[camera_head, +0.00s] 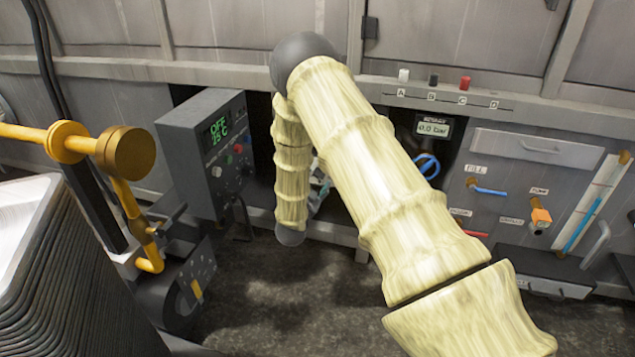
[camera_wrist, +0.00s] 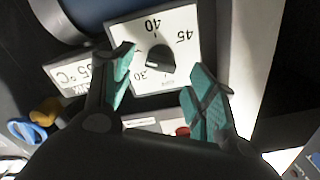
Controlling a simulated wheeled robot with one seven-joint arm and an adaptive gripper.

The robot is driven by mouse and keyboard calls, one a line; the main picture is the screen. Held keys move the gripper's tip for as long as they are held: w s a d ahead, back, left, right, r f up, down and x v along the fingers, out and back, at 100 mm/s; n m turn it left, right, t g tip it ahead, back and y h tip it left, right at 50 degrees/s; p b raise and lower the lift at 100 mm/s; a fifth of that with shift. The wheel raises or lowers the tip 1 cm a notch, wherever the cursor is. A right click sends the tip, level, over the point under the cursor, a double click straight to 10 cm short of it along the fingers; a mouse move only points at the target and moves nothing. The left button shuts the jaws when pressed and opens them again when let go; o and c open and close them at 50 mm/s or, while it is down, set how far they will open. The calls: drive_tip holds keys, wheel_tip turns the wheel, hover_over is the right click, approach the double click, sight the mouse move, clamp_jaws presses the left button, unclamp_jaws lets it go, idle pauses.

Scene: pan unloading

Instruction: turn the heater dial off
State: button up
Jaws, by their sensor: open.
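In the wrist view, a black dial knob (camera_wrist: 160,58) sits on a white scale plate (camera_wrist: 183,28) marked 30, 40 and 45, which appears upside down. The knob's exact setting is hard to read. My gripper (camera_wrist: 161,74) is open, with its teal-padded fingers either side of the knob in the picture; I see no clear contact. In the head view, a grey heater box (camera_head: 190,124) has a green display (camera_head: 216,131) that reads OFF and 15 °C. My gripper (camera_head: 319,190) is mostly hidden behind my arm there, right of the box.
In the wrist view, a white °C label (camera_wrist: 72,74) lies beside the scale plate. In the head view, yellow pipework (camera_head: 122,160) and stacked trays (camera_head: 60,280) stand at left. A panel (camera_head: 515,160) with valves and handles is at right. Dark floor shows between.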

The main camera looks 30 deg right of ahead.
sight(318, 177)
drive_tip(key=shift+b+x, duration=0.5)
drive_tip(key=shift+x, duration=1.4)
drive_tip(key=c, duration=1)
